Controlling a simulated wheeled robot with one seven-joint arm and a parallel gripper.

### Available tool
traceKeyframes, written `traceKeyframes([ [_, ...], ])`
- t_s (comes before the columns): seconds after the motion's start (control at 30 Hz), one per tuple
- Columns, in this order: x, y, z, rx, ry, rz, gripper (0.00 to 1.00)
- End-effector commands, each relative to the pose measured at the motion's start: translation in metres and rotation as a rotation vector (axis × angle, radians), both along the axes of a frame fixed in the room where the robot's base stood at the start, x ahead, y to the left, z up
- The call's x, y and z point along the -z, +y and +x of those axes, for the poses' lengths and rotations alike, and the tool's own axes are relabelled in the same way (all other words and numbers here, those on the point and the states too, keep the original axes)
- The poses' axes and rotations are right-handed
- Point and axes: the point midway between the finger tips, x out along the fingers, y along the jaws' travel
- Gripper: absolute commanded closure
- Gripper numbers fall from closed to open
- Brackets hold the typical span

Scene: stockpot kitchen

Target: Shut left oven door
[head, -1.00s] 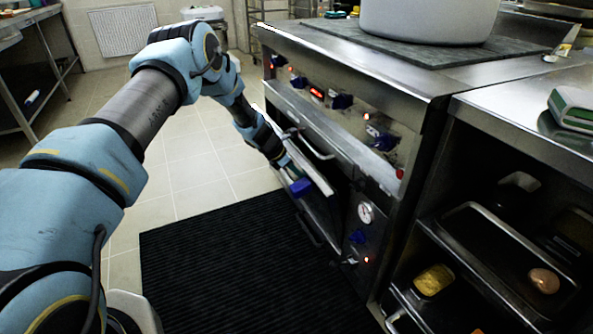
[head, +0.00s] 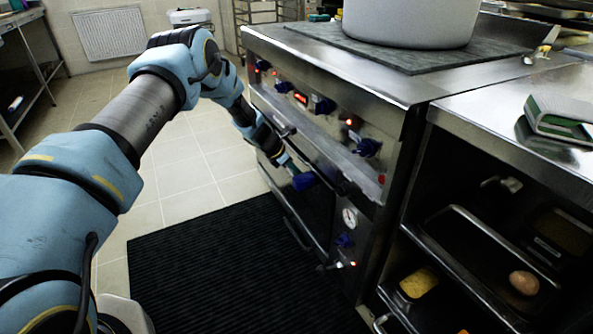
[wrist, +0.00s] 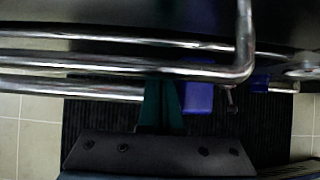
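The oven (head: 325,110) is a steel range with knobs and red lights along its front. Its dark door (head: 314,212) on the left side stands nearly flush with the front; whether it is fully closed I cannot tell. My gripper (head: 299,178) is at the upper part of the door, with a blue piece at its tip. The finger gap is hidden, and I see nothing held.
A large grey pot (head: 408,22) stands on the range top. An open steel shelf unit (head: 500,120) with trays is on the right. A black ribbed mat (head: 215,265) covers the floor before the oven. Tiled floor is clear to the left.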

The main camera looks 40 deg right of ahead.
Motion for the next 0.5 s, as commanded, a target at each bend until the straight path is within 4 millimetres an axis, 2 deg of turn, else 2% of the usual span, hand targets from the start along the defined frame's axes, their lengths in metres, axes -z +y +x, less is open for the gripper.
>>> traceKeyframes([
  [0.17, -0.015, 0.013, 0.004, -0.004, -0.001, 0.003, 1.00],
  [0.5, -0.069, 0.048, 0.007, -0.001, -0.002, 0.000, 1.00],
])
